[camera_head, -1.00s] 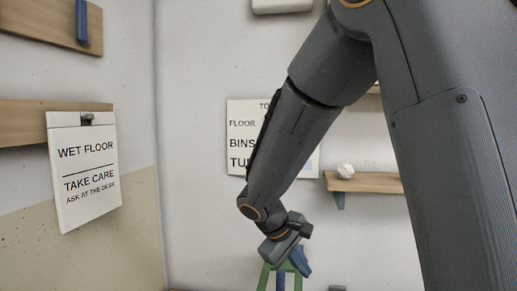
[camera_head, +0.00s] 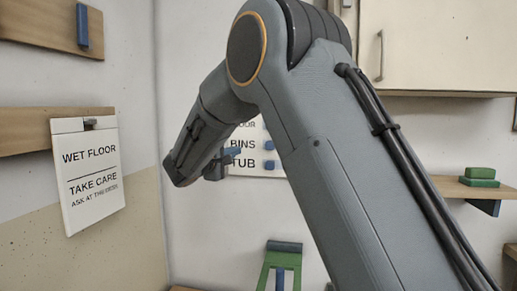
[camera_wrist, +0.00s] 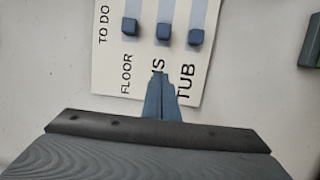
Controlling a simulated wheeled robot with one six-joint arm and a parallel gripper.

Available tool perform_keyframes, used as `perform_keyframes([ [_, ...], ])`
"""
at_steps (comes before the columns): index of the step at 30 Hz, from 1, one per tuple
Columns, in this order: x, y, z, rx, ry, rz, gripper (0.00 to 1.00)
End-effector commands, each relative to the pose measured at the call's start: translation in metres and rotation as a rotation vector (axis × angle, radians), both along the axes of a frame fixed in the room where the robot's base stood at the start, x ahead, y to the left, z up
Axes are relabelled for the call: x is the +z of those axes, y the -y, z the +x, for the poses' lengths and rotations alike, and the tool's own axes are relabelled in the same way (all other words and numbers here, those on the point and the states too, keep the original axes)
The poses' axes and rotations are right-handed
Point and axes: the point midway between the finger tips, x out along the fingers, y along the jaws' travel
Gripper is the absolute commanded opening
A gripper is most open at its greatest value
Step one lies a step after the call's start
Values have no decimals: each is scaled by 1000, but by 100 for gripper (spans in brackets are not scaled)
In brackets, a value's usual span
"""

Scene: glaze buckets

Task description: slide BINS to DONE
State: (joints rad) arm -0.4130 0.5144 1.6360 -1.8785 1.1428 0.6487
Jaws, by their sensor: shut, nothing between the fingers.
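The white chore board (camera_head: 243,167) hangs on the back wall, partly hidden behind my arm. It also shows in the wrist view (camera_wrist: 147,55), turned sideways, with TO DO, FLOOR and TUB readable and BINS partly covered. The BINS slider (camera_wrist: 164,35) is a blue block in the middle row, level with the TO DO heading; it also shows in the head view (camera_head: 267,145). The FLOOR slider (camera_wrist: 130,25) and TUB slider (camera_wrist: 196,37) sit either side. My gripper (camera_wrist: 159,76) is shut and empty, in front of the BINS lettering, apart from the slider in the picture. DONE is out of view.
A WET FLOOR sign (camera_head: 89,175) hangs on the left wall. Below the board stands a green frame (camera_head: 279,269) with a blue bar. Green blocks (camera_head: 480,177) sit on a right shelf, and a cabinet (camera_head: 440,45) hangs upper right.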

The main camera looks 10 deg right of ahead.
Motion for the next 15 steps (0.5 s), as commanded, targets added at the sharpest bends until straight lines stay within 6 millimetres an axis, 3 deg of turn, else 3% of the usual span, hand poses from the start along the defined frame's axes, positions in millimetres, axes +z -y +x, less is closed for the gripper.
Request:
perform_keyframes([
  [8,0,5,4,-2,-2,0,0],
  [15,1,27,33,-4,-4,2,0],
])
